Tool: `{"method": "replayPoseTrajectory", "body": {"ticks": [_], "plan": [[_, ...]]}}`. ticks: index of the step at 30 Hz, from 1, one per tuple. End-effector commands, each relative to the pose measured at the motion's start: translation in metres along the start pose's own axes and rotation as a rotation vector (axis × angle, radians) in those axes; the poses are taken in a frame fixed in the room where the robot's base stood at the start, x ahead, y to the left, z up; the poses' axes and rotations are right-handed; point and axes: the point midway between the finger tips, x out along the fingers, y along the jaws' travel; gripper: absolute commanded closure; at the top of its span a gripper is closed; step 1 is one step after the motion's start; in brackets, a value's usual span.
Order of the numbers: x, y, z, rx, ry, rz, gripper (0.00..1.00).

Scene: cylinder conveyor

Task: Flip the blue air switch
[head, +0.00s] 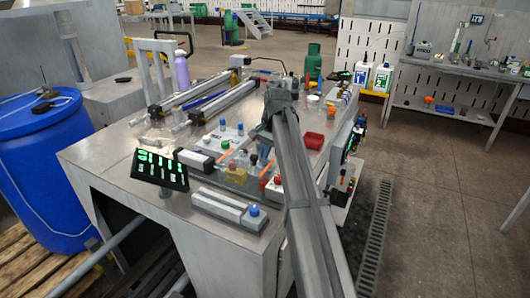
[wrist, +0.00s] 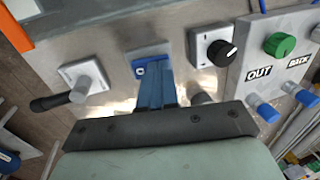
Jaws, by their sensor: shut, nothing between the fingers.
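In the wrist view, a blue switch (wrist: 138,70) with a white mark sits on a pale mounting plate. My gripper (wrist: 156,70) is shut and empty, with its bluish fingers over the switch's right part. The fingers hide much of the switch, and I cannot tell whether they touch it or which way it is set. In the head view, my arm reaches across the workbench (head: 130,140). Its gripper end is not clear there, and I cannot make out the switch.
In the wrist view, a lever with a black grip (wrist: 52,102) stands left of the switch. A black knob (wrist: 220,52) and a green knob (wrist: 280,45) are to the right, above blue fittings (wrist: 268,112). A blue barrel (head: 40,150) stands left of the workbench.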

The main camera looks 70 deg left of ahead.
Motion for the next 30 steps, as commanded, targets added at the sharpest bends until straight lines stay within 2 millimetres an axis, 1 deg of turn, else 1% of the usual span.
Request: {"method": "replayPoseTrajectory", "body": {"ticks": [2,6,14,30], "plan": [[0.001,0.0,0.0,0.0,0.0,0.0,1.0],[0.01,-0.004,0.0,0.0,-0.001,0.0,1.0],[0.011,-0.003,0.001,0.0,-0.003,0.002,1.0],[0.01,0.018,0.002,0.003,-0.006,0.012,1.0]]}}
